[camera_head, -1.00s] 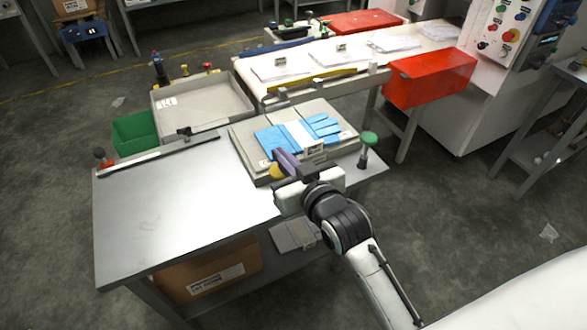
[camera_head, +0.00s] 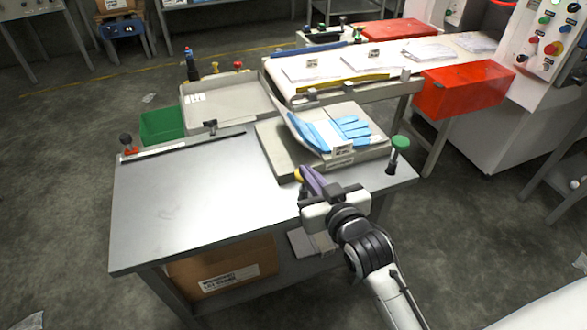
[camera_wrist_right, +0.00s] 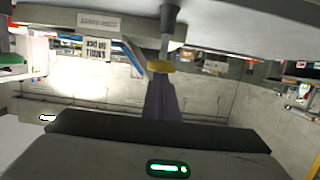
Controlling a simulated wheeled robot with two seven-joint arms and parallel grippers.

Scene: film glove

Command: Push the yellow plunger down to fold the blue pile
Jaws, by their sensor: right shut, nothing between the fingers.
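The yellow plunger (camera_head: 298,174) shows as a small knob at the front edge of the folding board (camera_head: 284,163), partly hidden by my gripper. In the right wrist view the yellow knob (camera_wrist_right: 160,66) sits on a grey shaft at my fingertips. My right gripper (camera_head: 311,181), with purple fingers, is shut and empty, its tips at the knob; it also shows in the wrist view (camera_wrist_right: 160,84). The blue pile (camera_head: 345,130) of gloves lies on the board, with a white band across it. A thin flap at its left is tilted up, lifting the left edge. My left gripper is out of view.
A green-topped knob (camera_head: 399,142) stands at the table's right corner. The steel table (camera_head: 190,205) is clear at left. A grey tray (camera_head: 225,110), green bin (camera_head: 161,126) and red box (camera_head: 465,88) surround the work area.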

